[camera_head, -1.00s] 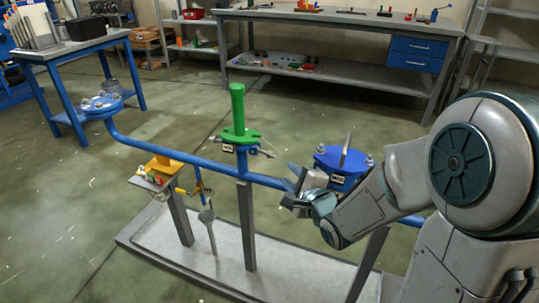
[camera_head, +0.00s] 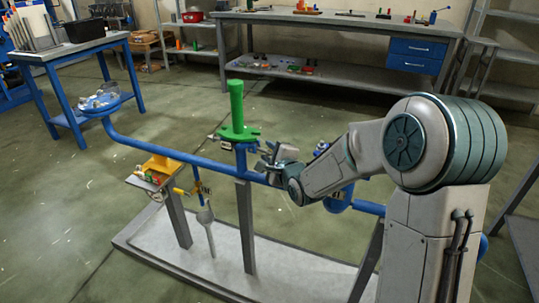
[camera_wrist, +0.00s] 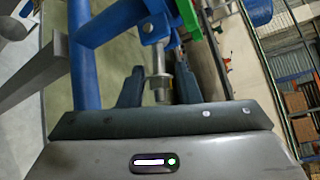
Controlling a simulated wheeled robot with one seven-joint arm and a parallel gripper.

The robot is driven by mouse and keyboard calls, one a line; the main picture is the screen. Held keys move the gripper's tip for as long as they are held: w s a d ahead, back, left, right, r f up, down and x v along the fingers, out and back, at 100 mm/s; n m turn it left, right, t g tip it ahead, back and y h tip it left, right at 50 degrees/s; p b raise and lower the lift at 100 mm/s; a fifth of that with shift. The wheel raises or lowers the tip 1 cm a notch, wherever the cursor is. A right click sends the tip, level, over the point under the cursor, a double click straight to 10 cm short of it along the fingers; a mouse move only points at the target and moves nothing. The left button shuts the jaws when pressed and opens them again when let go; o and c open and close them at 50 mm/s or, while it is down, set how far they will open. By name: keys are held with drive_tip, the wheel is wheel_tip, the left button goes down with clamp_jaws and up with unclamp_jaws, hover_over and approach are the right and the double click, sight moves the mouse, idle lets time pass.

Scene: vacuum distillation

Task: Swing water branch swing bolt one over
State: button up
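The green branch (camera_head: 238,110) with its flange stands upright on the blue pipe (camera_head: 150,148) in the head view. My gripper (camera_head: 268,156) is at the right side of this flange and hides part of it. In the wrist view, a metal swing bolt with a nut (camera_wrist: 158,84) lies between the two dark fingers of my gripper (camera_wrist: 158,88). Its eye end sits in a blue bracket (camera_wrist: 152,30) beside the green flange (camera_wrist: 188,14). Narrow gaps show beside the nut, so the fingers look open around the bolt. The flange label is too small to read.
The blue flange farther right on the pipe is mostly hidden by my arm. A yellow tray (camera_head: 163,165) and a hanging tool (camera_head: 206,216) are left of the grey post (camera_head: 246,225). A workbench (camera_head: 330,20) stands behind; the floor between is clear.

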clamp_jaws()
